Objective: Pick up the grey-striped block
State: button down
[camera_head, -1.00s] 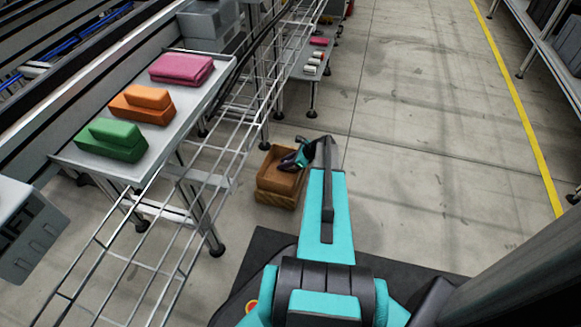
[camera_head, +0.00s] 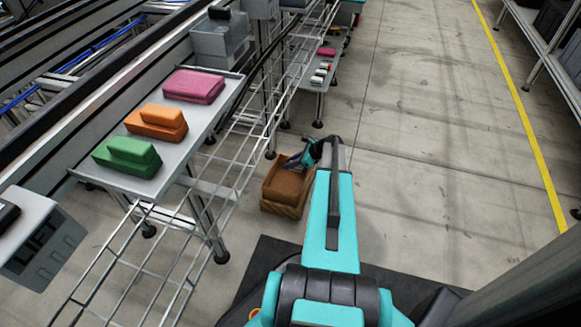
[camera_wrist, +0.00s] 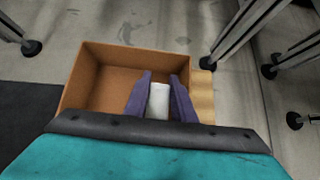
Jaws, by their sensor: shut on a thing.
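My gripper (camera_wrist: 160,82) has two purple fingers and is shut on a plain whitish-grey block (camera_wrist: 159,101). No stripes can be made out on the visible face, so I cannot tell if it is the grey-striped one. The gripper is above an open brown box (camera_wrist: 97,85), over its right part in the wrist view. In the head view my gripper (camera_head: 292,162) is at the upper edge of the same box (camera_head: 284,184), and the block is not distinguishable there. The visible part of the box's inside looks empty.
The floor to the right is clear.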

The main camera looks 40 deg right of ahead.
jog(key=shift+r+p, duration=0.4)
jog(key=shift+r, duration=1.25)
